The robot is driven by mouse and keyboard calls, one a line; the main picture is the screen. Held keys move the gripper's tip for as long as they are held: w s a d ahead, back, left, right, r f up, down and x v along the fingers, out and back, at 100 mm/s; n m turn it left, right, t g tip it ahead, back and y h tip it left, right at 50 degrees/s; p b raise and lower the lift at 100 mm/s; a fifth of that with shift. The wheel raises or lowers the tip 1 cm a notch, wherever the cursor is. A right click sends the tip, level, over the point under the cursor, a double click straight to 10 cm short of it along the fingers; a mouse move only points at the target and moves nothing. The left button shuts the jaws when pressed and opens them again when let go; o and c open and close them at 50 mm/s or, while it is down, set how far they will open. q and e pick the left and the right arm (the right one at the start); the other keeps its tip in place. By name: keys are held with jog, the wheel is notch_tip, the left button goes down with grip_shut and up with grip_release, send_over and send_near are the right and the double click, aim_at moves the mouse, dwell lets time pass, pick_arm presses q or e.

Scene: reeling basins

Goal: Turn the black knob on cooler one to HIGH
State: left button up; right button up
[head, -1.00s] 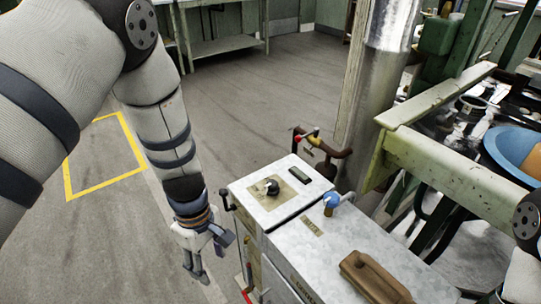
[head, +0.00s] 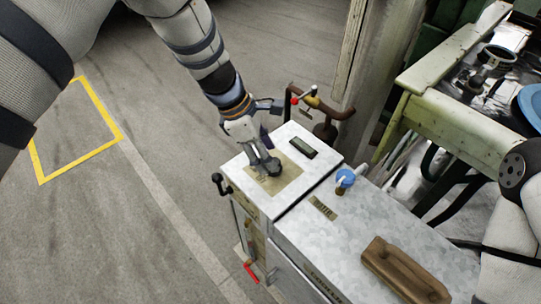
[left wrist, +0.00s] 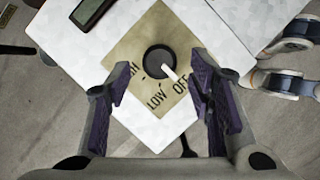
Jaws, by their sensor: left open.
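The cooler's black round knob (left wrist: 160,60) sits on a square tan plate (left wrist: 142,38) on the cooler's pale metal top. Its white pointer aims at the printed OFF, with LOW beside it and HIGH partly covered by a finger in the left wrist view. My left gripper (head: 266,166) is over the plate at the knob in the head view. In the left wrist view its open fingers (left wrist: 163,92) stand on either side, with the knob ahead between them and no visible grip on it. My right gripper is out of view; only part of its arm shows.
A dark display (head: 303,148) lies beside the plate. A blue valve handle (head: 345,179) and a brown grip handle (head: 405,271) stand on the neighbouring metal top (head: 330,241). A black-knobbed lever (head: 219,181) sticks out at the cooler's left edge. Floor to the left is clear.

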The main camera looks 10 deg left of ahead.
pick_arm(q)
jog(key=shift+x, duration=1.1)
jog(key=shift+a, duration=0.1)
grip_shut()
